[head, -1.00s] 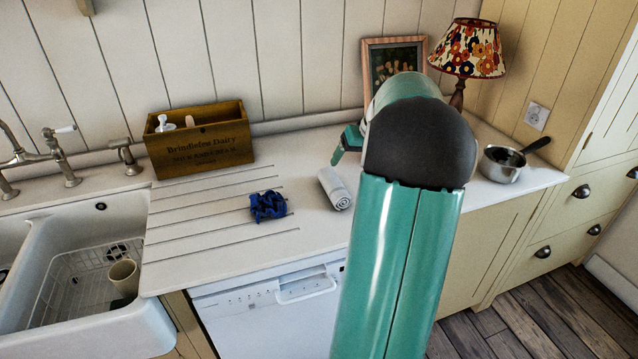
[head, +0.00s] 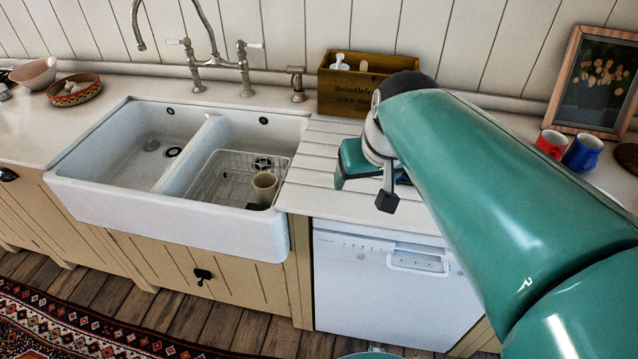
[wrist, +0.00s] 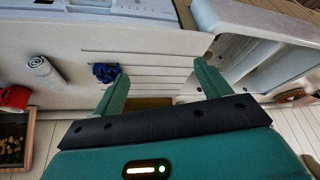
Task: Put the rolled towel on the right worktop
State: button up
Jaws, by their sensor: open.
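The rolled towel (wrist: 45,72), a pale grey roll, lies on the pale worktop (wrist: 75,38) to the right of the sink. It shows at the left of the wrist view, and my arm hides it in the head view. My gripper (wrist: 160,72) is open and empty above the grooved drainer. It also shows in the head view (head: 363,190), near the sink's right edge. The towel is well off to one side of the fingers, untouched.
A crumpled blue cloth (wrist: 105,72) lies between the towel and my gripper. A wooden box (head: 336,88) stands at the wall. Red (head: 551,144) and blue (head: 582,152) mugs stand before a framed picture (head: 595,80). The double sink (head: 262,222) holds a beige cup (head: 265,186).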

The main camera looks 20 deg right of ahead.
jog(key=s+a+f+n, duration=0.1)
jog(key=s+a+f, duration=0.1)
jog(key=s+a, duration=0.5)
jog(key=shift+a+f+n+t+y, duration=0.25)
jog(key=shift+n+t+y, duration=0.05)
jog(key=shift+t, duration=0.1)
jog(key=shift+s, duration=0.1)
dwell(0.5)
